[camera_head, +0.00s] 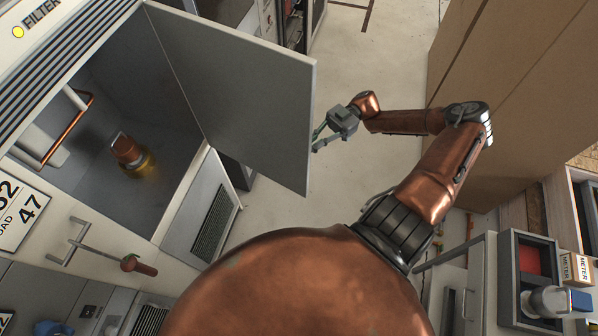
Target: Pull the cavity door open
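The cavity door (235,85) is a large grey panel that stands swung well open from the cabinet at the left. I cannot tell whether a fingertip touches the door. My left gripper is not in view.
A red-handled rod (135,264) sticks out from the cabinet front below the cavity. Large brown boxes (500,90) stand at the right. Open floor (375,60) lies beyond the door.

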